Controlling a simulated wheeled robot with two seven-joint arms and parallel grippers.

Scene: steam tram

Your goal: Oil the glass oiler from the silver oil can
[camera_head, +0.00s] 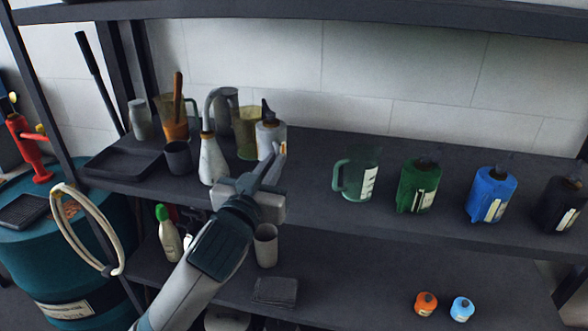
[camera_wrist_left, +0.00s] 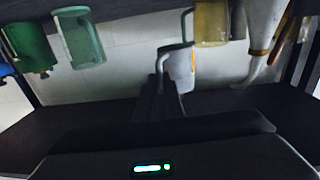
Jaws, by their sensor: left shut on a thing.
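The silver oil can (camera_head: 268,140), a pale grey can with a dark top, stands upright among other vessels on the upper shelf. My left gripper (camera_head: 275,163) reaches in from the front and is shut on the can, apparently at its handle. In the left wrist view, which is upside down, the can (camera_wrist_left: 181,66) and its handle show just beyond the fingers (camera_wrist_left: 158,92). The fingers hide part of it, and I cannot tell if its base touches the shelf. I cannot make out a glass oiler. My right gripper is not in view.
A white cone-shaped can with a curved spout (camera_head: 211,160) and a yellowish jug (camera_head: 247,142) stand close by. A green glass jug (camera_head: 352,178) and green (camera_head: 418,187), blue (camera_head: 489,195) and black (camera_head: 560,205) cans stand right. A shelf board (camera_head: 400,18) runs above.

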